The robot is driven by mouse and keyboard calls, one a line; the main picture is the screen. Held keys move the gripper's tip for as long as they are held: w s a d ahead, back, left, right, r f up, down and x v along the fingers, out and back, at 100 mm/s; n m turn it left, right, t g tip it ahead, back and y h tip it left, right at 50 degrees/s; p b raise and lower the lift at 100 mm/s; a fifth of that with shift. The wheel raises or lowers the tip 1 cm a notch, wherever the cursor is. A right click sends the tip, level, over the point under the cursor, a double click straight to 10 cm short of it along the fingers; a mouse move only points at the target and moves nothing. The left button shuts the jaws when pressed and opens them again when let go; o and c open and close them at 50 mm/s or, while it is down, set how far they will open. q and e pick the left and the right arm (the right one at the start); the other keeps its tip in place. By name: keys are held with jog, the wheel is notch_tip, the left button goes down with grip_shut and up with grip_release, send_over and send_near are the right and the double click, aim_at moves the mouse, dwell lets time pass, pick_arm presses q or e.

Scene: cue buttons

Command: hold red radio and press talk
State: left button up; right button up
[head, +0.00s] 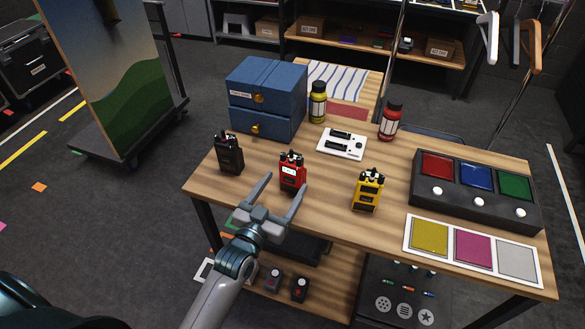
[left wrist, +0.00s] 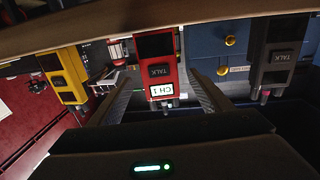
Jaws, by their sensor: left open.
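The red radio (head: 292,178) stands upright on the wooden table, between a black radio (head: 229,155) and a yellow radio (head: 368,190). My left gripper (head: 287,183) is open and empty at the table's front edge, its two fingers pointing at the red radio. In the left wrist view, which is upside down, the red radio (left wrist: 156,60) shows between the fingertips, with a TALK button (left wrist: 158,71) and a lit CH 1 label on its front. I cannot tell whether the fingers reach past its sides. My right gripper is not in view.
A blue drawer box (head: 266,97) stands at the back left. Yellow (head: 318,103) and red (head: 390,122) bottles and a white device (head: 342,142) are behind the radios. A dark button box (head: 474,189) and a colour card (head: 472,251) fill the right side.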

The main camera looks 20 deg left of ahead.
aim_at(289, 177)
pick_arm(q)
jog(key=w, duration=0.3)
jog(key=w+p, duration=0.1)
jog(key=w, duration=0.1)
jog(key=shift+d, duration=0.35)
jog(key=shift+w+d, duration=0.1)
jog(key=shift+w, duration=0.4)
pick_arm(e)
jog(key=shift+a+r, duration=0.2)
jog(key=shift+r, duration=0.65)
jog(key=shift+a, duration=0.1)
pick_arm(q)
jog(key=c, duration=1.3)
jog(key=shift+o, duration=0.2)
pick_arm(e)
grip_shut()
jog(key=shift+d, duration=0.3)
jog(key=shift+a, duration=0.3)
